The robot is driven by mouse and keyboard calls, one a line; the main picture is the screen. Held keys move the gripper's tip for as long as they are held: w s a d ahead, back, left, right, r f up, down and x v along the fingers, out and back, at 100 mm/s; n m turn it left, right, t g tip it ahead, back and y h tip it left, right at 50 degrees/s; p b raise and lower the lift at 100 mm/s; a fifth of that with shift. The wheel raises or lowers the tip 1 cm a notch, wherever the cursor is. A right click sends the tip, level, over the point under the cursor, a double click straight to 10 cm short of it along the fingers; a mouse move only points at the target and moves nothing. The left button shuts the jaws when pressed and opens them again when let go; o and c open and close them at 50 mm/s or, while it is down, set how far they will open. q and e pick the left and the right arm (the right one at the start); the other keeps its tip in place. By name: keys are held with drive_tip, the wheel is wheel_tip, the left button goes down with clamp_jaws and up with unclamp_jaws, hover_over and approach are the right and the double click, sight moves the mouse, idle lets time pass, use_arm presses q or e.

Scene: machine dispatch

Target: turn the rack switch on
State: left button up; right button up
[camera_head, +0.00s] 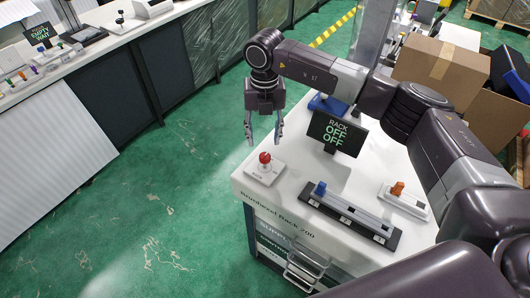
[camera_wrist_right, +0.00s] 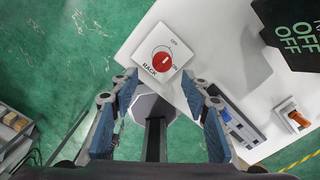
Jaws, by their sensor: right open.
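The rack switch is a red round knob (camera_head: 265,157) on a white plate near the left corner of the white cabinet top. In the right wrist view the knob (camera_wrist_right: 162,62) sits between the labels OFF and ON, with RACK printed beside it. My right gripper (camera_head: 264,138) is open and empty, pointing down just above the knob. In the wrist view its fingers (camera_wrist_right: 160,82) are spread, with the knob ahead of the gap and apart from them. A dark display (camera_head: 336,133) behind the switch reads RACK OFF OFF. My left gripper is not in view.
A dark slider panel (camera_head: 350,218) with a blue handle and a white unit (camera_head: 404,203) with an orange knob stand on the cabinet right of the switch. Cardboard boxes (camera_head: 440,65) are at the back right. Green floor lies open to the left.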

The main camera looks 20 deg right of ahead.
sight(265, 156)
drive_tip(key=shift+d+f, duration=0.15)
drive_tip(key=shift+d, duration=0.15)
wheel_tip(265, 156, down, 6)
drive_tip(key=shift+a+f+p, duration=0.1)
drive_tip(key=shift+p, duration=1.15)
drive_tip(key=shift+f, duration=0.55)
drive_tip(key=c, duration=1.2)
drive_tip(key=shift+o, duration=0.2)
